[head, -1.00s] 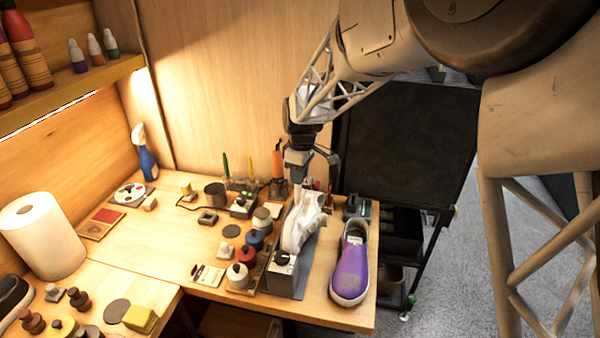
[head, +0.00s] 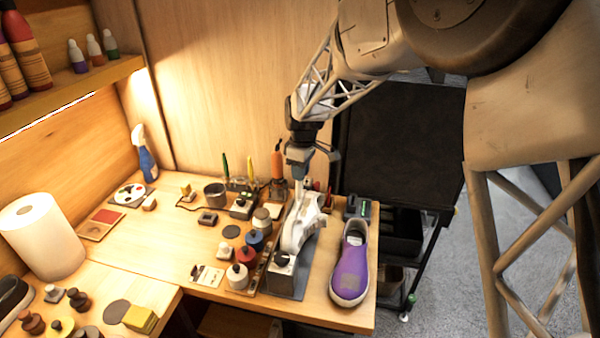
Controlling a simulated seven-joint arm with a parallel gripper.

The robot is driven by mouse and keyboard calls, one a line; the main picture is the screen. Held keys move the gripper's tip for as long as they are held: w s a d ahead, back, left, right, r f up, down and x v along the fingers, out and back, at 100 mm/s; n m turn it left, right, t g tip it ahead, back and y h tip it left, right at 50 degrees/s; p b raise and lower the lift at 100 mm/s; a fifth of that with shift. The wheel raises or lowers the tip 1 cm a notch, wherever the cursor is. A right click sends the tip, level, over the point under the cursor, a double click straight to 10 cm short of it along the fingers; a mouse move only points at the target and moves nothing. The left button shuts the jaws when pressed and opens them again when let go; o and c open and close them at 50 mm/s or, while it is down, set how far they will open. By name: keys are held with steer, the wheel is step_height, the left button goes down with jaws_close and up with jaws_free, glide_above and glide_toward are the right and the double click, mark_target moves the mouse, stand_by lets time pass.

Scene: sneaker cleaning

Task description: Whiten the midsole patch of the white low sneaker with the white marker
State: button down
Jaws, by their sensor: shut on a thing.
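The white low sneaker (head: 303,225) sits on a grey stand (head: 296,277) near the right end of the wooden bench. My gripper (head: 298,178) is above the sneaker's far end, pointing down. It is shut on a slim white marker (head: 298,194), whose lower end reaches down to the sneaker's far left side. I cannot tell whether the tip touches the sneaker. The midsole patch is too small to make out.
A purple slip-on shoe (head: 350,272) lies to the right of the stand, near the bench edge. Several jars, including a red one (head: 246,256), stand close on the left. An orange-handled tool (head: 277,163) stands upright behind.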

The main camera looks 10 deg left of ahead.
steer(key=shift+r, duration=0.85)
steer(key=shift+r, duration=0.1)
steer(key=shift+w+d+r, duration=0.1)
steer(key=shift+r, duration=1.35)
steer(key=shift+w+d+r, duration=0.1)
steer(key=shift+r, duration=1.35)
steer(key=shift+a, duration=0.1)
